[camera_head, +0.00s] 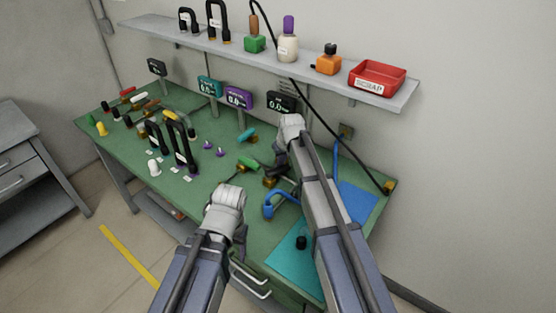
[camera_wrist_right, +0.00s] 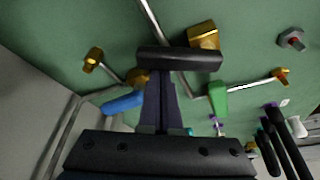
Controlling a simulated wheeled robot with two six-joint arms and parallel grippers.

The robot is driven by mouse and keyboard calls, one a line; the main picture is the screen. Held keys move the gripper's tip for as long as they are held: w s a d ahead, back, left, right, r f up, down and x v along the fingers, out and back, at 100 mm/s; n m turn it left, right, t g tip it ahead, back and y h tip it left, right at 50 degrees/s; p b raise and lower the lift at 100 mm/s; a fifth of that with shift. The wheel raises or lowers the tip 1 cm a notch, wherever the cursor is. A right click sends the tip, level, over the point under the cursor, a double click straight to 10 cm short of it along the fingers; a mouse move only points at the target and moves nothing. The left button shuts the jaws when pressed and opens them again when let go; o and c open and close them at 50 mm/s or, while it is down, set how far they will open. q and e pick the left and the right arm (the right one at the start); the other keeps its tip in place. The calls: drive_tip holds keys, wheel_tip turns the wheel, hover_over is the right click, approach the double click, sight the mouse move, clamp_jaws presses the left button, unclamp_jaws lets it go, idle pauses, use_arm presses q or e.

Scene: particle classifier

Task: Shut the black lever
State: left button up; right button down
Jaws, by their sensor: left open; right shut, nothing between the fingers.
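The black lever shows in the right wrist view as a black handle bar (camera_wrist_right: 180,59), lying crosswise at my right fingertips beside a brass block (camera_wrist_right: 203,36). My right gripper (camera_wrist_right: 163,82) is shut with nothing between its fingers. Its tips are against or just short of the bar; I cannot tell which. In the head view my right gripper (camera_head: 281,163) is over the back right of the green bench, with the black handle hard to separate from its dark fingers. My left gripper (camera_head: 240,238) is open and empty near the front edge, away from the lever.
A green-handled lever (camera_head: 249,164) and a blue bent handle (camera_head: 282,205) stand close to my right gripper. Tall black handles (camera_head: 181,140) stand further left. A shelf (camera_head: 230,52) with a red scrap bin (camera_head: 377,78) overhangs the back. Small displays (camera_head: 239,98) stand beneath it.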

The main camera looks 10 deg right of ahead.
sight(285, 169)
drive_tip(key=s+m, duration=0.1)
drive_tip(key=m, duration=0.1)
drive_tip(key=s+m+h, duration=0.1)
drive_tip(key=shift+d+m, duration=0.35)
drive_tip(key=shift+m, duration=0.05)
drive_tip(key=s+m+h, duration=0.1)
drive_tip(key=m, duration=0.1)
drive_tip(key=shift+s+d+m, duration=0.1)
drive_tip(key=shift+s+m, duration=0.05)
drive_tip(key=shift+m, duration=0.15)
drive_tip(key=s+m, duration=0.1)
drive_tip(key=m, duration=0.1)
drive_tip(key=s+m+h, duration=0.1)
drive_tip(key=m, duration=0.1)
drive_tip(key=shift+g, duration=0.3)
drive_tip(key=shift+s+a, duration=0.25)
drive_tip(key=shift+s, duration=0.15)
